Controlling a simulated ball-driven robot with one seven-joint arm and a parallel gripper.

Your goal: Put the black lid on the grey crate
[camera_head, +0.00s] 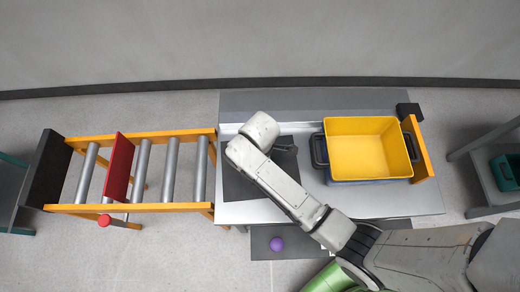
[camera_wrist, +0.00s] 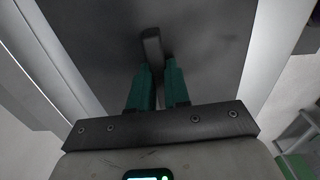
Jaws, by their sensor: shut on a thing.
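The black lid (camera_head: 238,184) is a flat dark panel over the left part of the grey table, partly hidden under my arm. In the wrist view the lid (camera_wrist: 215,35) fills the middle, with a dark bar handle (camera_wrist: 152,45) standing up from it. My gripper's green fingers (camera_wrist: 160,78) are shut on this handle. In the head view my gripper (camera_head: 287,147) is mostly hidden behind the wrist. Whether the lid touches the table is unclear.
An orange board (camera_head: 419,148) and a black block (camera_head: 409,110) stand just right of the crate. A roller conveyor (camera_head: 143,170) with a red flap (camera_head: 118,168) is at the left. A purple ball (camera_head: 277,244) lies below the table's front edge. A rack with a green bin (camera_head: 507,172) is at far right.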

